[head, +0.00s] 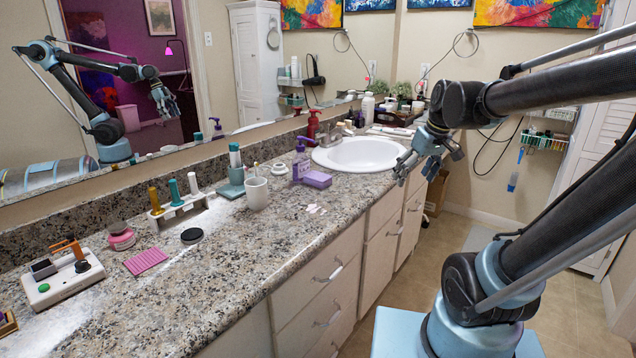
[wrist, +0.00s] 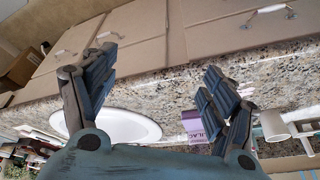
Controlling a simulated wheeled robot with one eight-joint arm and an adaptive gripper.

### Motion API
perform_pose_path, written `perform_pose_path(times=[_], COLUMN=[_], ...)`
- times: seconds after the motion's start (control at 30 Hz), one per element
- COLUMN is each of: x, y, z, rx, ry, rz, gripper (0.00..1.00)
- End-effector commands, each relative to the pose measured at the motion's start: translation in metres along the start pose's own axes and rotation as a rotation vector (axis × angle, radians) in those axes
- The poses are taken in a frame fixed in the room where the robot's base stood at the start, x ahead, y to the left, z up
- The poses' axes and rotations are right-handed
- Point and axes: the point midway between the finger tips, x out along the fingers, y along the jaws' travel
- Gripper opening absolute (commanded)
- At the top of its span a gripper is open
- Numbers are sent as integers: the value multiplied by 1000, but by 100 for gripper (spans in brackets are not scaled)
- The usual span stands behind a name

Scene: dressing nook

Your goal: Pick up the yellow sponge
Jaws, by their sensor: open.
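I see no yellow sponge in either view. A flat pink ribbed pad (head: 145,262) lies on the granite counter at the left. A purple block (head: 317,179) lies by the sink, beside a purple pump bottle (head: 301,165); in the wrist view a purple block (wrist: 193,125) shows partly behind one finger. My gripper (head: 420,168) hangs by the counter's front edge, right of the sink in the head view. In the wrist view my gripper (wrist: 158,78) has its fingers spread wide with nothing between them.
The counter (head: 250,240) runs below a mirror. A white sink (head: 356,154), a white cup (head: 256,193), a rack of tubes (head: 180,212), a pink jar (head: 121,237) and a switch box (head: 64,278) stand along it. The front strip is mostly clear. Drawers (head: 320,300) lie below.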

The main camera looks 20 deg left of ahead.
Motion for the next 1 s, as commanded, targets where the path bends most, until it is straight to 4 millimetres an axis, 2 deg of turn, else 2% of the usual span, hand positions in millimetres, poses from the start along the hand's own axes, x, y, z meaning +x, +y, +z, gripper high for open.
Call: perform_pose_path(times=[0.03,0.2,0.4,0.5,0.6,0.7,0.87,1.0], x=[0,3,15,22,28,32,40,58], y=[-6,-33,-73,-93,-110,-121,-130,-135], z=[-23,-92,-167,-198,-220,-234,-243,-245], rx=[-45,-193,-359,-428,-480,-514,-536,-538], ry=[10,52,102,125,143,154,162,163], rz=[-16,-71,-132,-157,-176,-189,-197,-197], gripper=[78,78,78,78,78,78,78,78])
